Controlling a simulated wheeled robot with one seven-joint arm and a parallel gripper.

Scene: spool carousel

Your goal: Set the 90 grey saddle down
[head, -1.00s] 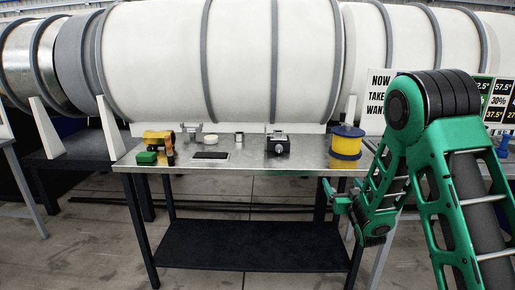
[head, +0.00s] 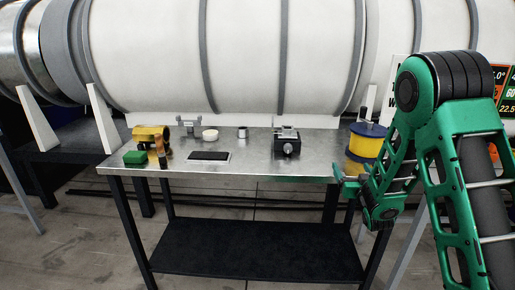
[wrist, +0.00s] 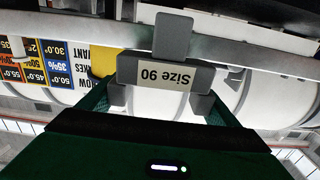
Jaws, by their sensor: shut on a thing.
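The grey saddle (wrist: 197,75) fills the middle of the wrist view, with a "Size 90" label that reads upside down there. My gripper (wrist: 160,98) is shut on it, one finger at each side. In the head view my gripper (head: 350,188) is at the right front corner of the metal table (head: 250,172). The held saddle cannot be made out clearly in the head view. Another grey saddle-shaped piece (head: 188,125) stands at the back left of the table.
On the table are a green block (head: 135,158), a yellow tool (head: 150,134), a black pad (head: 208,156), a white round dish (head: 210,134), a small metal cylinder (head: 242,132), a dark device (head: 287,143) and a yellow-blue spool (head: 368,140). Bare tabletop lies front centre. A large white drum (head: 240,50) is behind.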

